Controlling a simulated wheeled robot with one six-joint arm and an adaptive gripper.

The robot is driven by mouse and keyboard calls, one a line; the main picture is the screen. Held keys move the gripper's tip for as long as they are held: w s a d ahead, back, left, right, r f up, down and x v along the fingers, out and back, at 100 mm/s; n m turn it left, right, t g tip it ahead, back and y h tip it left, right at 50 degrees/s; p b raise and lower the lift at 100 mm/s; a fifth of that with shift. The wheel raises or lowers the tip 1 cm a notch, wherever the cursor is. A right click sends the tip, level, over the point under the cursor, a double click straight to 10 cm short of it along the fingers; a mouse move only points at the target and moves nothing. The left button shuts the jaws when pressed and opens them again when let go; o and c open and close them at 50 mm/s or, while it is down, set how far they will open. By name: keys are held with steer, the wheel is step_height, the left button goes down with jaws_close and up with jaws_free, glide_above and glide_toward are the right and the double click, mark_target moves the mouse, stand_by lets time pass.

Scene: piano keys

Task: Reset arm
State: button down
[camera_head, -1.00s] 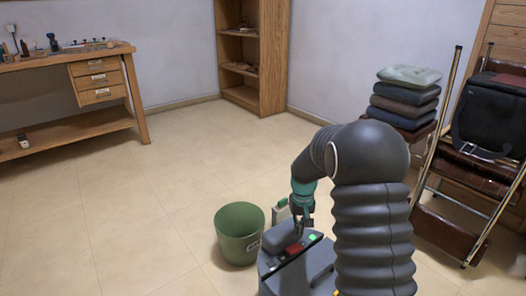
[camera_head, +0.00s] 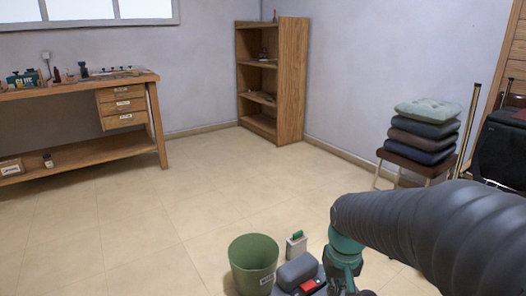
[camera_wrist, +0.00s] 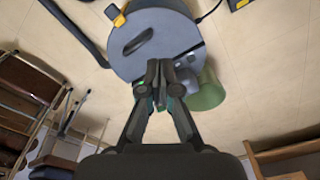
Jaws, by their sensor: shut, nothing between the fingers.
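My arm runs in from the right edge of the head view, its dark ribbed sleeve sloping down to a teal wrist. My gripper shows in the wrist view (camera_wrist: 158,75) with its two dark fingers together and nothing held between them. It hangs over my own grey base. In the head view the fingertips are at or beyond the bottom edge and are hard to make out.
A green bucket (camera_head: 253,267) stands on the floor beside my base, with a small pale container (camera_head: 296,246) near it. A workbench (camera_head: 80,94), a wooden shelf (camera_head: 292,80) and a stool with stacked cushions (camera_head: 423,135) stand farther back. The middle floor is clear.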

steer(key=s+r+t+p, duration=0.3)
steer(key=s+r+t, duration=0.1)
steer(key=s+r, duration=0.8)
steer(key=shift+r+t, duration=0.35)
steer(key=shift+t, duration=0.05)
steer(key=shift+a, duration=0.1)
